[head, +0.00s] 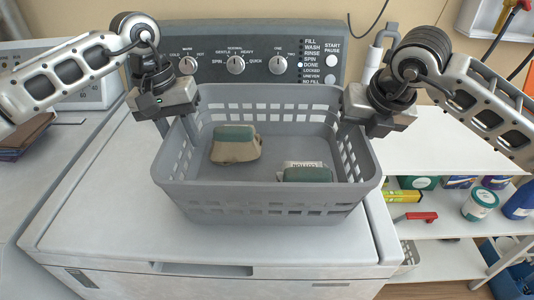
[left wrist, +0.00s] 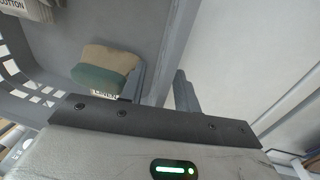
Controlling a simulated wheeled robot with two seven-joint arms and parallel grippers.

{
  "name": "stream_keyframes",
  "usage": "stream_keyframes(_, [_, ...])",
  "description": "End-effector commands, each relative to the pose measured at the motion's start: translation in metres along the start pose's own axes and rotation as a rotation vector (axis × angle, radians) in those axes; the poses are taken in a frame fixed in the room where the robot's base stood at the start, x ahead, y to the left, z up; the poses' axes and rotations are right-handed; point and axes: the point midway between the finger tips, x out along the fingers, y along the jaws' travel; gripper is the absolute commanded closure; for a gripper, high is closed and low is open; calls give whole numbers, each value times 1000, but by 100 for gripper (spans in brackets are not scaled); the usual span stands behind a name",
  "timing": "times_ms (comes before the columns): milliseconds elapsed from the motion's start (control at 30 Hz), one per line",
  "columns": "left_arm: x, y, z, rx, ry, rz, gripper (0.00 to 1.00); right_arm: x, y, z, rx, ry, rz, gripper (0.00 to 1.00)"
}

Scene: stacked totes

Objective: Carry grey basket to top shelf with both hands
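A grey plastic basket (head: 262,196) with slotted walls stands upright on the white washer top. Inside it lie a tan and green packet (head: 236,144) and a second green-and-white packet (head: 305,173) marked COTTON. My left gripper (head: 177,128) is at the basket's left wall, fingers down and apart, one inside and one outside the rim. In the left wrist view, the gripper (left wrist: 162,90) shows the rim between its spread fingers. My right gripper (head: 352,133) is at the right wall with one finger inside the basket; its outer finger is hidden.
A washer control panel (head: 255,52) stands behind the basket. At right is a white shelf unit (head: 440,150), its top board mostly clear; its lower shelf holds a white tub (head: 479,204), a red-handled tool (head: 415,217) and boxes. Books (head: 22,136) lie at far left.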

Motion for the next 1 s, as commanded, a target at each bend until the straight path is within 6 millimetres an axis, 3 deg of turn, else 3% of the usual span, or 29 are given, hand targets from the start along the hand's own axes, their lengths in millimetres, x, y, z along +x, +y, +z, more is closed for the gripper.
stream_keyframes(167, [12, 0, 0, 1, 0, -1, 68, 12, 0, 0, 0, 1, 0, 68])
stream_keyframes(467, [14, 0, 0, 2, 0, -1, 68, 14, 0, 0, 0, 0, 0, 68])
stream_keyframes(600, [14, 0, 0, 2, 0, -1, 100, 14, 0, 0, 0, 0, 0, 100])
stream_keyframes(1000, [10, 1, 0, 2, 3, 1, 100, 11, 1, 1, 0, -3, 2, 100])
